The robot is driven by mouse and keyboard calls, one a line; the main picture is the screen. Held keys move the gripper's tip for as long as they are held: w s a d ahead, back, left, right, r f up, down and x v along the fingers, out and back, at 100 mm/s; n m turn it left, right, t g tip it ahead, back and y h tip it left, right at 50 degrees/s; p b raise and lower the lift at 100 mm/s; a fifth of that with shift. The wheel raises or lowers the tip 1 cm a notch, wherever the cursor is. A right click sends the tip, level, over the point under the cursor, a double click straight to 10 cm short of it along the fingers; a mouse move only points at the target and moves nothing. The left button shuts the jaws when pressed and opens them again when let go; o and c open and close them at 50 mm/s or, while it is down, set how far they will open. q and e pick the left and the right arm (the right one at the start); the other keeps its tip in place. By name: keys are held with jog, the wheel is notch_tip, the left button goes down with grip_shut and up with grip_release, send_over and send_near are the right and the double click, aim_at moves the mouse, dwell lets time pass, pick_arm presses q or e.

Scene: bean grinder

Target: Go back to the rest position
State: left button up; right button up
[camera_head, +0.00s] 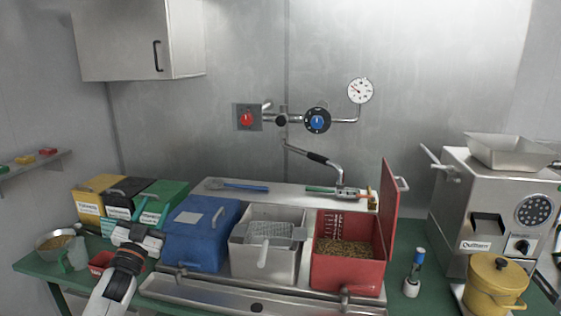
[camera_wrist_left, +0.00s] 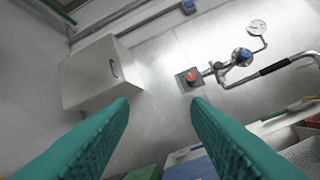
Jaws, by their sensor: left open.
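My left gripper (camera_head: 136,226) is raised at the lower left in the head view, in front of the green bin (camera_head: 174,196) and left of the blue box (camera_head: 205,235). In the left wrist view its two teal fingers (camera_wrist_left: 158,104) are spread apart with nothing between them. They point toward the metal wall and the wall cabinet. My right gripper is in neither view.
A steel container with a strainer (camera_head: 270,240) and an open red box of beans (camera_head: 347,249) stand mid-counter. A grinder (camera_head: 480,200) and yellow pot (camera_head: 494,285) are at right. Yellow (camera_head: 88,203) and black bins stand at left. A lever tap (camera_head: 320,160) overhangs the counter.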

pick_arm(q)
notch_tip(320, 180, down, 22)
jog(key=a+n+g+y, duration=0.3)
jog(key=g+y, duration=0.2)
jog(key=g, duration=0.2)
jog(key=s+d+f+g, duration=0.1)
jog(key=s+f+g, duration=0.1)
jog(key=s+f, duration=0.5)
jog(key=s+d+f+g, duration=0.1)
jog(key=s+f+g, duration=0.15)
jog(key=f, duration=0.85)
jog(key=s+d+f+g, duration=0.1)
jog(key=s+f, duration=0.5)
jog(key=f, duration=0.2)
jog(key=s+d+f+g+h, duration=0.1)
jog(key=s+d+f+g, duration=0.1)
jog(key=s+f, duration=0.7)
jog(key=s+d+f+g, duration=0.25)
jog(key=s+f, duration=0.45)
jog(key=s, duration=0.5)
jog(key=s+d+f+g, duration=0.1)
jog(key=s+f+g, duration=0.1)
jog(key=s, duration=1.1)
jog(key=s+d+f+n+g, duration=0.1)
jog(key=s+f, duration=0.4)
jog(key=s, duration=0.9)
jog(key=shift+d+f+g, duration=0.3)
jog(key=shift+d+g, duration=0.3)
jog(key=shift+g, duration=0.4)
jog(key=shift+c, duration=0.8)
